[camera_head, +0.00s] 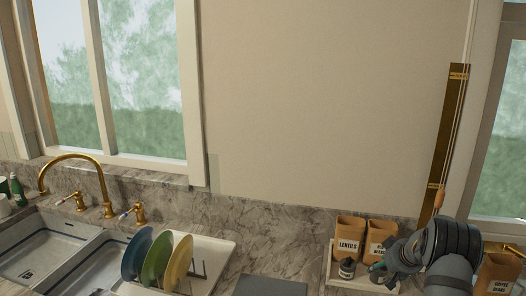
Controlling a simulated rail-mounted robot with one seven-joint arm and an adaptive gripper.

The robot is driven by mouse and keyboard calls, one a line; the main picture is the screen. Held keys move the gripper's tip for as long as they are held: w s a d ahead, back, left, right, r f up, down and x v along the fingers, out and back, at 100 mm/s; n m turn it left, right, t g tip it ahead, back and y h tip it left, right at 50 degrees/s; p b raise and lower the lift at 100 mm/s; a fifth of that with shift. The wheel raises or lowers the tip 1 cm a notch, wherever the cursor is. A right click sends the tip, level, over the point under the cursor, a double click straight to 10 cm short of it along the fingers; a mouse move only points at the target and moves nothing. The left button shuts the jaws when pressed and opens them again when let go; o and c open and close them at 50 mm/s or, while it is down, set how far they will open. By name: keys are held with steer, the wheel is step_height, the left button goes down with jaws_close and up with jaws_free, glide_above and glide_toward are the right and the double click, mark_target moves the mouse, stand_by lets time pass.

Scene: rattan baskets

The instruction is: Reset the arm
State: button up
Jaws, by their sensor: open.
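My arm reaches in from the lower right corner, with a thick dark banded joint in front of the wall and window frame. The smaller dark end of the arm, my gripper (382,268), points left and down in front of the right part of a pale tray (334,285). It is open; its fingers are small and hard to make out. I see nothing held in it. I cannot tell whether it touches the tray or the things there.
A coffee beans canister (497,273) stands right of my arm. Plates (157,257) stand in a rack beside the sink (45,246). A dark grey board (270,286) lies mid-counter.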

steer(key=b+v, duration=0.3)
steer(key=v, duration=0.9)
steer(key=p+x, duration=0.3)
steer(key=x, duration=0.9)
steer(key=shift+s+f, duration=0.1)
steer(key=shift+f, duration=0.05)
steer(key=s+d+r+b, duration=0.3)
steer(key=s+d+r, duration=0.2)
steer(key=d+r, duration=0.6)
steer(key=s+a+r+t+p, duration=0.1)
steer(key=s+a, duration=0.1)
steer(key=a, duration=0.9)
steer(key=s+a+r+p, duration=0.1)
steer(key=s+a+p, duration=0.1)
steer(key=a, duration=0.9)
steer(key=s+a, duration=0.2)
steer(key=s, duration=0.5)
steer(key=s+a+m+p, duration=0.1)
steer(key=s+a, duration=0.2)
steer(key=s, duration=0.5)
steer(key=shift+f+t, duration=0.3)
steer(key=shift+f, duration=0.1)
